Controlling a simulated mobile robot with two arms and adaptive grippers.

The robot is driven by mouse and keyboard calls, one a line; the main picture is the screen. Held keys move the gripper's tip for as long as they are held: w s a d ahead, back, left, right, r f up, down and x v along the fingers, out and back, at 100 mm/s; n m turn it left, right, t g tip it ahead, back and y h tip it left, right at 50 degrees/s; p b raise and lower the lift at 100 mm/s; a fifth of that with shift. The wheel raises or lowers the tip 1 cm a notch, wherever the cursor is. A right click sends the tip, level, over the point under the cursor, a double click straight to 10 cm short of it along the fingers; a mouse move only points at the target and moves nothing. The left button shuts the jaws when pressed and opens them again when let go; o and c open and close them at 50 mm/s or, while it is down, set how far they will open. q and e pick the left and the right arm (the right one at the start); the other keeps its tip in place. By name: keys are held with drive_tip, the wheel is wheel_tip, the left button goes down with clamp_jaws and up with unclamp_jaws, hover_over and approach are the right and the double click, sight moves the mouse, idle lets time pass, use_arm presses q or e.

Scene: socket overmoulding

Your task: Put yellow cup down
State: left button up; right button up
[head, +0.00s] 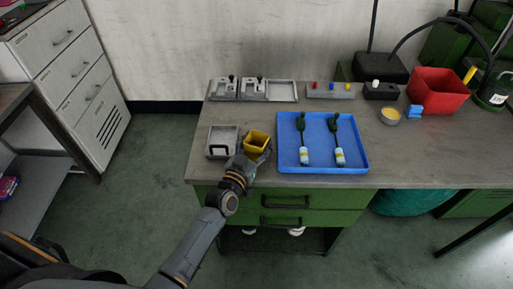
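The yellow cup (257,139) is a small open-topped square cup near the left end of the grey workbench. My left gripper (255,152) comes from the front and is at the cup, its fingers around or against the near side. The cup looks roughly upright. I cannot tell whether its base touches the bench, since the gripper hides the lower part. The fingers appear closed on the cup. My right gripper is not in view.
A grey tray with a dark handle (222,142) stands just left of the cup. A blue tray (358,160) with two dark-handled tools is right. Grey fixtures (282,91) line the back; a red bin (437,91) stands at back right. Bare bench (320,108) lies behind the blue tray.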

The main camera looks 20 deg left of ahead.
use_arm(q)
drive_tip(key=shift+c, duration=0.5)
drive_tip(key=shift+s, duration=0.25)
drive_tip(key=s+a+b, duration=0.2)
drive_tip(key=s, duration=1.5)
drive_tip(key=s+r+n+y, duration=0.1)
drive_tip(key=s+r, duration=0.3)
drive_tip(key=r, duration=0.5)
drive_tip(key=shift+s+d+r+y, duration=0.2)
drive_tip(key=shift+s+r+y, duration=0.1)
drive_tip(key=shift+y, duration=0.1)
